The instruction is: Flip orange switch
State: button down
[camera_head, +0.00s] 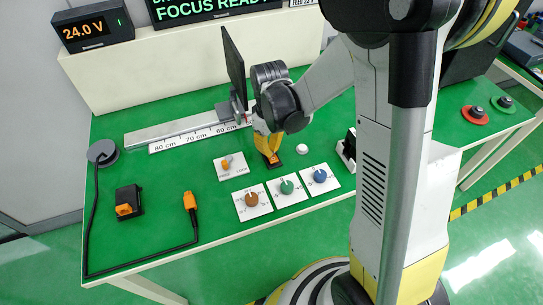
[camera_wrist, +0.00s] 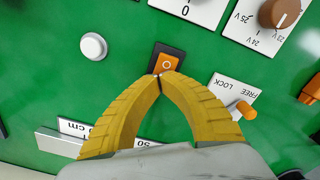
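The orange switch (camera_wrist: 168,64) is a small orange rocker with a white circle mark, set in a black frame on the green table. My gripper (camera_wrist: 161,78) has its yellow fingertips together at the near edge of the switch in the wrist view, with nothing seen between them. I cannot tell whether the tips touch it. In the head view my gripper (camera_head: 271,160) points down at the switch (camera_head: 273,161), mostly hiding it.
A white button (camera_wrist: 93,46) is beside the switch. A FREE/LOCK plate with an orange lever (camera_wrist: 243,109) is on the other side. Brown (camera_head: 252,199), green (camera_head: 287,187) and blue (camera_head: 320,175) knobs stand in front. A ruler rail (camera_head: 185,132) lies behind.

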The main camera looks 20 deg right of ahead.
jog(key=shift+r+p, duration=2.6)
jog(key=shift+r, duration=0.95)
jog(key=s+r+m+t, duration=0.6)
jog(key=s+r, duration=0.6)
jog(key=r, duration=0.4)
jog(key=shift+s+r+t, duration=0.2)
jog(key=shift+s+t, duration=0.2)
jog(key=shift+t, duration=0.2)
